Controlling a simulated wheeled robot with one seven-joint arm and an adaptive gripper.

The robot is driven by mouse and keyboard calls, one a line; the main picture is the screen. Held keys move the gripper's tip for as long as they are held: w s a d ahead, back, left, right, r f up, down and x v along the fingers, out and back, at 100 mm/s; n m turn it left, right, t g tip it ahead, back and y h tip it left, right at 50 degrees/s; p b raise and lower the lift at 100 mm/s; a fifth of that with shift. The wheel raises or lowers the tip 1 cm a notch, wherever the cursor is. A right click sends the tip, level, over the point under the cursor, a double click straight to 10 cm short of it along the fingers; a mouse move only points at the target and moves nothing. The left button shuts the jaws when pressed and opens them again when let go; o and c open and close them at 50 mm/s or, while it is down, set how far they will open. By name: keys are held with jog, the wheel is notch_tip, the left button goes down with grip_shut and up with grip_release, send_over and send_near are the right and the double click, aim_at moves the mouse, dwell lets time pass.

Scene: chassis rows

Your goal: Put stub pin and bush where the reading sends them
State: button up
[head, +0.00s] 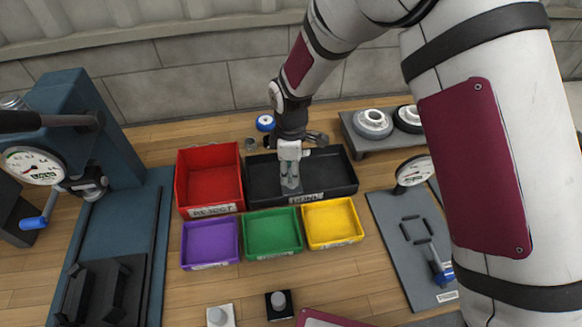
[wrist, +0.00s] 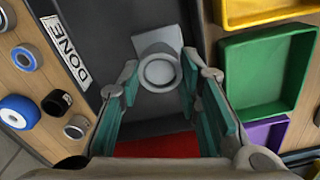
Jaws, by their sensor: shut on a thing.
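My gripper (head: 290,172) points down over the black tray labelled DONE (head: 335,172). In the wrist view its teal-padded fingers (wrist: 160,85) are closed about a grey round part with a square plate (wrist: 159,72); I cannot tell whether it is the stub pin or the bush. The part is at or just above the tray floor; contact is unclear. Two other grey round-topped pieces stand at the front, one on a white square (head: 218,316) and one on a black square (head: 279,301).
The red REJECT tray (head: 211,209) adjoins the black tray. Purple (head: 210,264), green (head: 272,254) and yellow (head: 335,243) trays stand in front. A blue press with dial (head: 34,166) is left; another dial gauge (head: 414,171) is right. Hubs sit on a grey bench (head: 370,150).

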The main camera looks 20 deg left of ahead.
jog(key=o, duration=1.3)
notch_tip(320, 180, up, 12)
